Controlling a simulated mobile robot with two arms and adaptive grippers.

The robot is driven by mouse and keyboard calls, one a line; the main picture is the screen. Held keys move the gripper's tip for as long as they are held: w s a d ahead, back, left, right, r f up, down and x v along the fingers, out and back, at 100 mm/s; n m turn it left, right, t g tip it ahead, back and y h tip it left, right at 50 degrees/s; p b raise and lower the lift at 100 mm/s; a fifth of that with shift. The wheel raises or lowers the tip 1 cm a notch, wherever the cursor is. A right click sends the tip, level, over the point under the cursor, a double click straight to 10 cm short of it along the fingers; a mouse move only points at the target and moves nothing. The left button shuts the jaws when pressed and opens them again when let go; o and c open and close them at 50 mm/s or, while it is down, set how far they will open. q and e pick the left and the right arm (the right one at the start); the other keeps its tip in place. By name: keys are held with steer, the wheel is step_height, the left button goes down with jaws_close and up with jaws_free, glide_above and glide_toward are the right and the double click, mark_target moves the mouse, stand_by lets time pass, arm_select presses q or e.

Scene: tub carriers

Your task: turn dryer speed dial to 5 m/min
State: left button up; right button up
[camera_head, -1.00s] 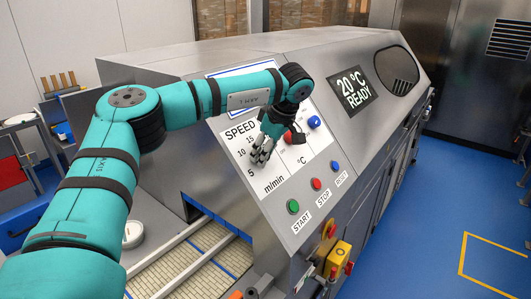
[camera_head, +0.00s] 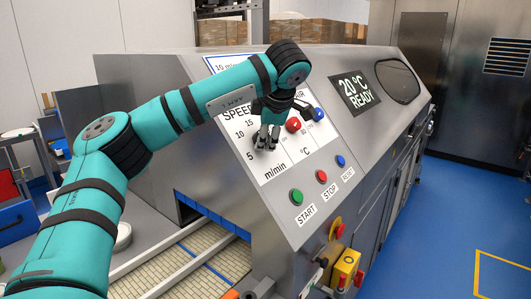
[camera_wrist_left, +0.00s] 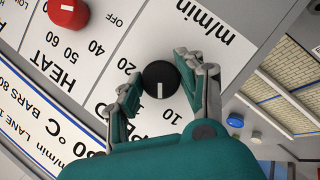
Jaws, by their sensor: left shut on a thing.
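The black speed dial (camera_wrist_left: 160,75) shows in the left wrist view, with a white mark pointing down in the picture, close to the printed 10. A printed 20 stands to its upper left; the 5 is hidden there by my gripper. My left gripper (camera_wrist_left: 160,84) has its fingers on either side of the dial and is shut on it. In the head view my left gripper (camera_head: 266,138) is at the SPEED scale and hides the dial; the 5 shows below left of it. My right gripper is not in view.
A red HEAT knob (camera_head: 293,125) and a blue knob (camera_head: 318,114) sit close right of the gripper. Green START (camera_head: 297,197), red STOP (camera_head: 322,176) and blue RESET (camera_head: 341,160) buttons are lower on the panel. The display (camera_head: 355,93) reads 20 °C READY.

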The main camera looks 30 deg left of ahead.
arm_select(q)
steer(key=n+y+b, duration=0.1)
steer(key=n+b, duration=0.2)
steer(key=b, duration=0.1)
steer(key=n+t+y+b, duration=0.1)
steer(key=n+b, duration=0.3)
steer(key=f+n+y+b, duration=0.1)
steer(key=n+y+b, duration=0.1)
steer(key=n+b, duration=0.1)
steer(key=shift+d+t+b, duration=0.15)
steer(key=shift+t+b, duration=0.25)
steer(key=shift+b, duration=0.4)
steer(key=shift+r+n+y+b, duration=0.15)
steer(key=shift+n+y+b, duration=0.3)
steer(key=shift+n+b, duration=0.6)
steer(key=shift+r+n+y+b, duration=0.1)
steer(key=shift+n+y+b, duration=0.5)
steer(key=shift+n, duration=0.65)
steer(key=o, duration=1.1)
steer(key=shift+o, duration=0.2)
steer(key=shift+s+d+r, duration=0.15)
steer(key=shift+d+r, duration=0.2)
steer(key=shift+d, duration=0.05)
steer(key=v, duration=1.1)
